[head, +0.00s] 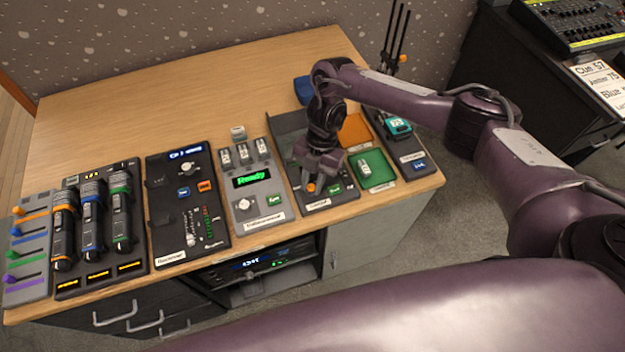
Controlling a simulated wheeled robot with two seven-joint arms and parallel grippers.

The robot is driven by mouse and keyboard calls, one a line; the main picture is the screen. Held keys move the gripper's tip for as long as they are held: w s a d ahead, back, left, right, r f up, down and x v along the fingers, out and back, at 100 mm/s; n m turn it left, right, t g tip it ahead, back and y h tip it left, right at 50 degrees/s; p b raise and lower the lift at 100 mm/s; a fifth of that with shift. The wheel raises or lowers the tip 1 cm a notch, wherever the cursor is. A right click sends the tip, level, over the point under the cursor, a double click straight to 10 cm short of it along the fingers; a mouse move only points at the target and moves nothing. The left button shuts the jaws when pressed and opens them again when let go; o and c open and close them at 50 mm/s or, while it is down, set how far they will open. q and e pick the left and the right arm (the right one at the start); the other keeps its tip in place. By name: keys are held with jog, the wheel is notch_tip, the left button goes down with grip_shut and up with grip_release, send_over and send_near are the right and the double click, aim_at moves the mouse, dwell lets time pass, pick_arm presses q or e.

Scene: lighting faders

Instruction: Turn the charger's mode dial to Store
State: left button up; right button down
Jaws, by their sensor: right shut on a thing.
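The grey unit with a green "Ready" display (252,178) stands mid-table and looks like the charger. Several small white packs (243,154) sit in its top slots. A pale round dial (243,205) is at its lower left; its setting is too small to read. My right gripper (316,178) is to the right of this unit, low over a dark panel (330,202) with an orange knob-like part (311,187). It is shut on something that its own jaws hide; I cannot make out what. My left gripper is not in view.
A green tray (378,181) with a white pack and an orange tray (355,131) are right of the gripper. A black fader panel (165,215), a rack of torch-like devices (75,277) and coloured sliders (28,267) stand to the left. The table's back (150,95) is clear.

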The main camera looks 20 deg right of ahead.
jog(key=c, duration=1.2)
grip_release()
jog(key=shift+c, duration=0.2)
jog(key=shift+r, duration=0.1)
jog(key=v, duration=0.7)
jog(key=shift+r+p, duration=0.3)
jog(key=shift+p, duration=0.05)
jog(key=shift+f, duration=0.1)
